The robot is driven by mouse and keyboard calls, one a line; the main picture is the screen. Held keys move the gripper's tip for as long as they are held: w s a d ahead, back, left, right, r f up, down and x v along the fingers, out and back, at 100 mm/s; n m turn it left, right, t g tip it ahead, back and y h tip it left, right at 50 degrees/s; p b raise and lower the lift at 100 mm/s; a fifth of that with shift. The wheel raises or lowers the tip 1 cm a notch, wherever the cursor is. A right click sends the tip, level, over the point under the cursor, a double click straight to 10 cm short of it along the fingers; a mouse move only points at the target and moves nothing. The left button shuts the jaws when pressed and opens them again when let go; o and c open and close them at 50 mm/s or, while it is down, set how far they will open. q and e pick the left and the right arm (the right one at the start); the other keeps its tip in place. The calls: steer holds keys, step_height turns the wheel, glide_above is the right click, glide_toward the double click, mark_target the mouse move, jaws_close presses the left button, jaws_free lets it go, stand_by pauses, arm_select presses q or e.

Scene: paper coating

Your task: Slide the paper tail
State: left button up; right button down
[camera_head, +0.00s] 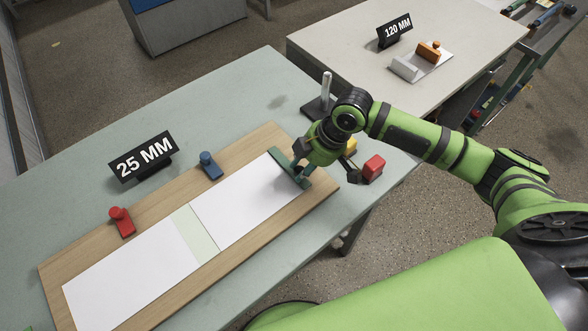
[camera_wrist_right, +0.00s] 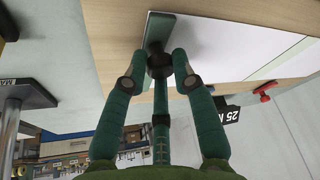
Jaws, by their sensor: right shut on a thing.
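A white paper sheet (camera_head: 255,200) lies flat on the right part of a wooden board (camera_head: 268,140). A second white sheet (camera_head: 130,268) lies to its left, with a pale green strip (camera_head: 194,232) where they meet. My right gripper (camera_head: 301,170) is at the right end of the paper. It is shut on the dark handle of a green bar (camera_head: 285,166) lying across the paper's end. My left gripper is not in view.
A red-knobbed piece (camera_head: 122,222) and a blue one (camera_head: 210,165) stand along the board's back edge. A "25 MM" sign (camera_head: 144,160) is behind. A red block (camera_head: 373,168) sits near my gripper. A second table (camera_head: 340,50) holds a "120 MM" sign (camera_head: 395,30).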

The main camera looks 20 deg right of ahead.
steer(key=shift+w+d, duration=0.35)
steer(key=shift+d, duration=0.35)
steer(key=shift+a+r, duration=0.1)
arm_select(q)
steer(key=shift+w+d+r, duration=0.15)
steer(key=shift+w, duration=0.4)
arm_select(e)
steer(key=c, duration=1)
jaws_free()
steer(key=shift+a, duration=0.1)
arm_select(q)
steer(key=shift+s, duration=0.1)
arm_select(e)
steer(key=shift+r, duration=0.15)
steer(key=v, duration=1.1)
steer(key=shift+s+d+r, duration=0.2)
steer(key=shift+d+r, duration=0.1)
